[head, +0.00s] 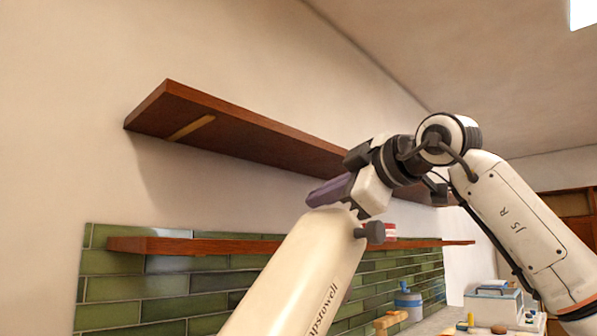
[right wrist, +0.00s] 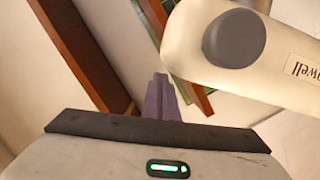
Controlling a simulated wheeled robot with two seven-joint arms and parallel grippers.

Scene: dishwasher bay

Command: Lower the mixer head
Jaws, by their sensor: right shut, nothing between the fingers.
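The cream mixer head (head: 300,275) is tilted up steeply in the head view, its upper end towards the right. It has dark lettering on its side and a grey knob (head: 375,232) near the upper end. My right gripper (head: 328,190) is shut and empty, its purple-grey fingers just above that upper end and pointing left. In the right wrist view the shut fingers (right wrist: 160,100) are beside the mixer head (right wrist: 185,45), with the knob (right wrist: 234,38) close by. I cannot tell whether they touch it. The mixer's base is out of view. My left gripper is not in view.
A brown upper shelf (head: 240,130) runs along the wall behind the gripper. A lower shelf (head: 200,246) crosses green tiles. A blue bottle (head: 408,302) and a white box-like appliance (head: 492,304) stand on the counter at lower right. Space left of the gripper looks free.

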